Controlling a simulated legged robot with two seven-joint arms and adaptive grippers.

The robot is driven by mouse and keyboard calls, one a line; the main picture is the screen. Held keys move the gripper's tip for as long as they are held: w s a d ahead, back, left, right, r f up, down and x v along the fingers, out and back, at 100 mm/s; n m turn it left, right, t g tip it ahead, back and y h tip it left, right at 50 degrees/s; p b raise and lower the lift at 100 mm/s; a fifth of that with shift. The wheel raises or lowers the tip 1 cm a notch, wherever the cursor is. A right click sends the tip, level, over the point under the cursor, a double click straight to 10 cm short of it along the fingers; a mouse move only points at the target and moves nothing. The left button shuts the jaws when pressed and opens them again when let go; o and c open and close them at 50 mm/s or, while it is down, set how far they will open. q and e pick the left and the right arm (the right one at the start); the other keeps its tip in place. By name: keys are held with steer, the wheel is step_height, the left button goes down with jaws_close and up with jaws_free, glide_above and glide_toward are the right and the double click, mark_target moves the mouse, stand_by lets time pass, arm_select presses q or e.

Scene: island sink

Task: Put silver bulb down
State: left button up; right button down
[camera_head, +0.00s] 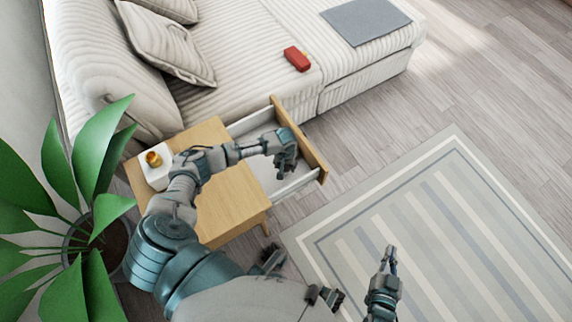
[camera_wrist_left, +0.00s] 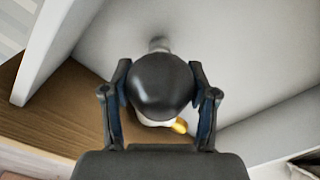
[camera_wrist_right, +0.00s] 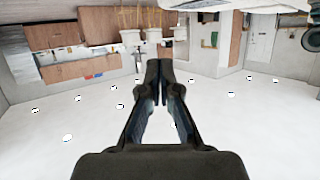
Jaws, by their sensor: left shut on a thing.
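My left gripper (camera_head: 284,160) is over the open drawer (camera_head: 307,176) of the wooden nightstand. In the left wrist view its two fingers (camera_wrist_left: 160,105) are shut on the sides of a dark grey, shiny round bulb (camera_wrist_left: 162,84), taken as the silver bulb. A narrow grey end of it shows beyond. In the head view the bulb is hidden by the gripper. My right gripper (camera_head: 389,262) is over the rug, with its fingertips together and nothing between them in the right wrist view (camera_wrist_right: 158,72).
The nightstand top (camera_head: 235,200) bears a white block (camera_head: 157,178) with a gold item (camera_head: 153,159) on it. A sofa (camera_head: 250,40) with a red item (camera_head: 297,58) stands behind. A plant (camera_head: 85,190) is at the left. The striped rug (camera_head: 440,220) is clear.

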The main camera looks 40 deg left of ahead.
arm_select(q)
steer(key=o, duration=1.1)
steer(key=shift+a+f, duration=0.1)
steer(key=shift+a, duration=0.05)
